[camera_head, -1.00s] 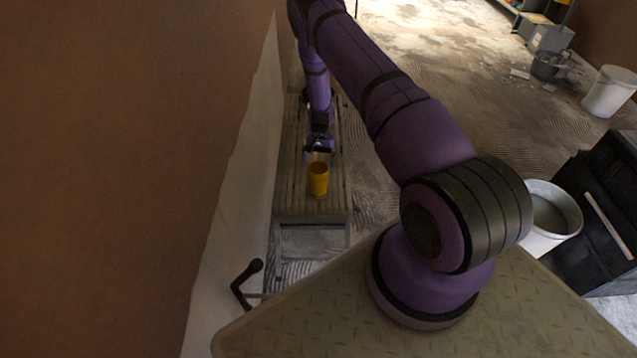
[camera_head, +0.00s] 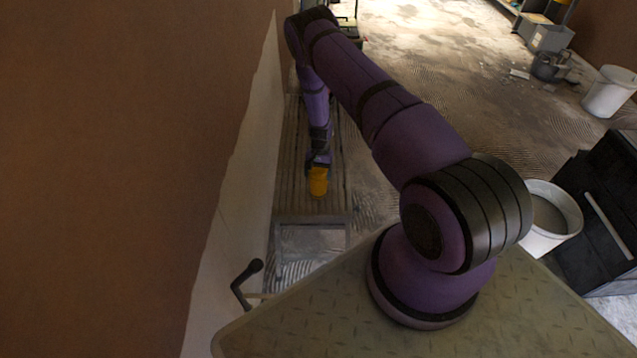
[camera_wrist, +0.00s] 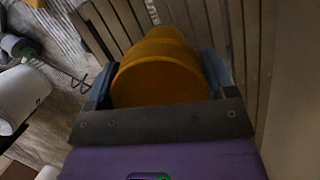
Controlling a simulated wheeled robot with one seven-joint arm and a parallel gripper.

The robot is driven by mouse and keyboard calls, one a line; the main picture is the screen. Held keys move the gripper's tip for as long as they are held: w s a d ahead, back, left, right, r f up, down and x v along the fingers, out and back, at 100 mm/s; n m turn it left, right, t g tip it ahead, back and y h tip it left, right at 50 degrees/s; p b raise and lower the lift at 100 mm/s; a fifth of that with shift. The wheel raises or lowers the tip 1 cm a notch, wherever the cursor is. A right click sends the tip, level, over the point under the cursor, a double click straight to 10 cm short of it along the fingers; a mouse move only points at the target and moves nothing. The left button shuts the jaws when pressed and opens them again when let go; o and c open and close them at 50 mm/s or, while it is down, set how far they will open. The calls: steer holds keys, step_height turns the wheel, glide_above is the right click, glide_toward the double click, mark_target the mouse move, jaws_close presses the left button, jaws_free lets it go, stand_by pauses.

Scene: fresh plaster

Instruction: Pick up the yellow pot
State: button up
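The yellow pot (camera_head: 318,184) stands upright on the slatted bench (camera_head: 290,190), close to its near end. My gripper (camera_head: 319,165) is at the top of the pot in the head view. In the wrist view the pot (camera_wrist: 157,75) lies between the two blue-grey fingers of my gripper (camera_wrist: 160,72), one on each side. The fingers are spread wide and very close to the pot's sides; I see no clear grip on it.
A wall (camera_head: 235,190) runs close along the bench's left side. A white bucket (camera_head: 549,216) and a black cabinet (camera_head: 600,220) stand at the right. Another white bucket (camera_head: 608,92) is farther back. The floor right of the bench is mostly clear.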

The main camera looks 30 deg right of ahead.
steer(key=shift+c, duration=1.1)
steer(key=shift+r, duration=0.1)
